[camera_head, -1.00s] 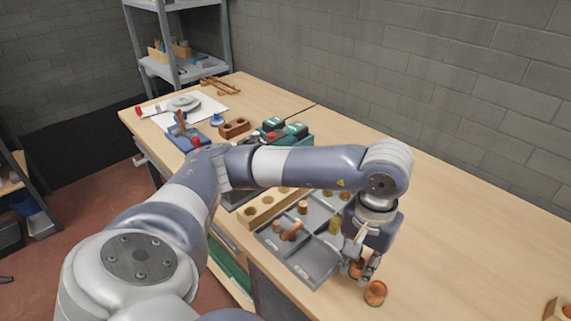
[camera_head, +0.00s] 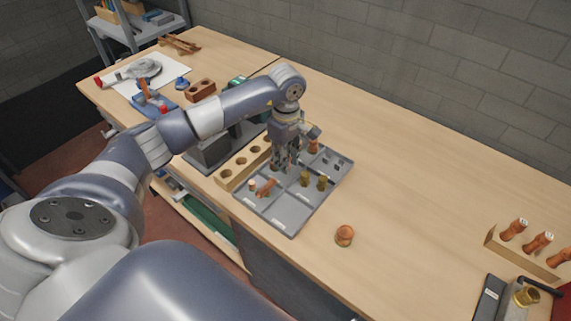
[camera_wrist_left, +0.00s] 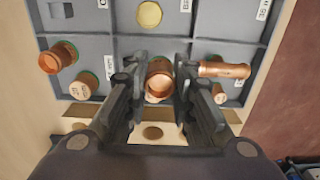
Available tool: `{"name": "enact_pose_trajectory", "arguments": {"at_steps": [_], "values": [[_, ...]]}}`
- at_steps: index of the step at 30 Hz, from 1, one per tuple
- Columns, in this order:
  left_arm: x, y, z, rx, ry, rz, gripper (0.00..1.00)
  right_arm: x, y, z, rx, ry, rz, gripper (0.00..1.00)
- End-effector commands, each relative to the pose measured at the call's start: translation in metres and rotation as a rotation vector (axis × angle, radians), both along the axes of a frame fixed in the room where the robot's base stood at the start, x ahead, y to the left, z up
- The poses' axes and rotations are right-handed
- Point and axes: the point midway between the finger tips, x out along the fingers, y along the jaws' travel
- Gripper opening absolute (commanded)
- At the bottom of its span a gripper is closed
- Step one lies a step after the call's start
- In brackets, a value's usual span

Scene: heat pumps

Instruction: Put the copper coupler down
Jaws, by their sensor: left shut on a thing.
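My left gripper (camera_head: 284,164) is over the back-left part of the grey divided tray (camera_head: 283,219). In the left wrist view its fingers (camera_wrist_left: 158,74) are shut on a copper coupler (camera_wrist_left: 159,88), a short open-ended tube with its mouth towards the camera. The held coupler is hard to make out in the head view. It appears over a compartment in the wrist view; whether it touches the tray floor I cannot tell. My right gripper is not in view.
Other compartments hold brass pieces (camera_head: 322,183), a copper tube (camera_wrist_left: 224,70) and copper fittings (camera_wrist_left: 57,57). A drilled wooden block (camera_head: 231,178) runs along the tray's left side. Another copper piece (camera_head: 344,235) stands on bare table to the right. A wooden rack (camera_head: 519,252) is farther right.

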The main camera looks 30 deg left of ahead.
Motion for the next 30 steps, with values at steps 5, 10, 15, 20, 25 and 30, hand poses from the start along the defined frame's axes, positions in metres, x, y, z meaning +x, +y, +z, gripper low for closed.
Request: {"name": "enact_pose_trajectory", "arguments": {"at_steps": [5, 10, 15, 20, 25, 30], "values": [[-0.001, -0.001, -0.017, -0.001, 0.004, 0.0, 0.01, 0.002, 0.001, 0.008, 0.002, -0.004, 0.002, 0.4], [-0.001, -0.001, -0.037, -0.001, 0.001, -0.002, 0.01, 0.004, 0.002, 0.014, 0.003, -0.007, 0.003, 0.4], [0.0, -0.001, -0.038, 0.0, -0.001, -0.003, 0.01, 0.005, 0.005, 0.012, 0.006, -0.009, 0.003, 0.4], [0.0, -0.001, -0.042, 0.0, -0.001, -0.003, 0.01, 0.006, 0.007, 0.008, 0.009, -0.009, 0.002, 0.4], [0.0, -0.001, -0.041, 0.0, -0.001, -0.003, 0.31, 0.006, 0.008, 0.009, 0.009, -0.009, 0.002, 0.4], [0.0, -0.001, -0.041, 0.0, -0.001, -0.003, 0.31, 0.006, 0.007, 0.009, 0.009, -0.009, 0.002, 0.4]]}}
